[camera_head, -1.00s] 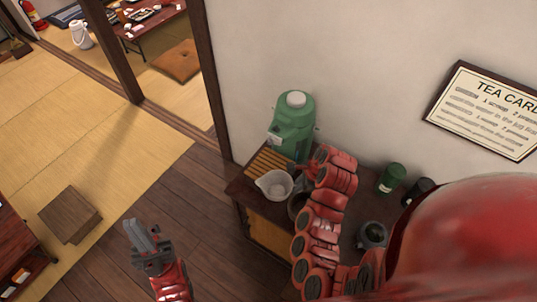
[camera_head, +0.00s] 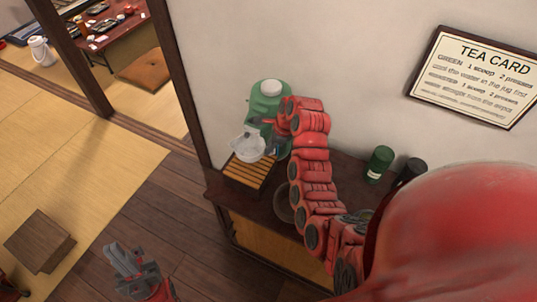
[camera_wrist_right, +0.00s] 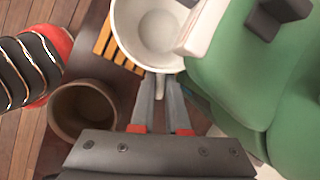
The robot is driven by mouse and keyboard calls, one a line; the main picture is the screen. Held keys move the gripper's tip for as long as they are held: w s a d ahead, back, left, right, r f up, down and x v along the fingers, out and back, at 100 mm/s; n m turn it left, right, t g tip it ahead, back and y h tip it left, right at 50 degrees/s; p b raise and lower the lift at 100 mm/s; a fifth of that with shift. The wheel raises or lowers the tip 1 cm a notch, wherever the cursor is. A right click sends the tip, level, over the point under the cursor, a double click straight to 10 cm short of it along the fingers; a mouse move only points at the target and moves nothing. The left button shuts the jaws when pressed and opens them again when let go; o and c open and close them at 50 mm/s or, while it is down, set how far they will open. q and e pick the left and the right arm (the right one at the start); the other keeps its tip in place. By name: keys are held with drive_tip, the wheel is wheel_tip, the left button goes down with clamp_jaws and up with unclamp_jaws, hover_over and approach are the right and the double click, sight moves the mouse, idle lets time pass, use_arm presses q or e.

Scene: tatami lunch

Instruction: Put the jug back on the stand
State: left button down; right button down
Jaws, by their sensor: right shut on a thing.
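The pale jug (camera_head: 248,147) is in front of the green dispenser (camera_head: 268,102), apparently raised above the slatted wooden stand (camera_head: 262,177). My right gripper (camera_wrist_right: 160,88) is shut on the jug's handle; the jug (camera_wrist_right: 125,30) looks empty in the right wrist view. Part of the stand (camera_wrist_right: 103,40) shows beneath and to the left of it there. The right arm hides part of the dispenser in the head view. My left gripper (camera_head: 122,262) is away from the cabinet, over the floor at the lower left; its finger gap is unclear.
The dark cabinet top (camera_head: 232,196) carries a brown bowl (camera_wrist_right: 84,112), a green canister (camera_head: 379,164) and a black canister (camera_head: 411,171). The wall with the tea card (camera_head: 475,78) stands behind. A wooden block (camera_head: 39,241) is on the floor at left.

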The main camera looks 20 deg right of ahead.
sight(255, 151)
drive_tip(key=shift+w+r, duration=0.1)
drive_tip(key=shift+w, duration=0.3)
wheel_tip(255, 151, down, 3)
drive_tip(key=shift+f+p, duration=0.1)
drive_tip(key=shift+p, duration=1.1)
drive_tip(key=shift+d+f, duration=0.1)
drive_tip(key=shift+f, duration=0.05)
drive_tip(key=shift+f, duration=0.1)
drive_tip(key=c, duration=1.3)
unclamp_jaws()
drive_tip(key=shift+f, duration=0.1)
drive_tip(key=o, duration=0.4)
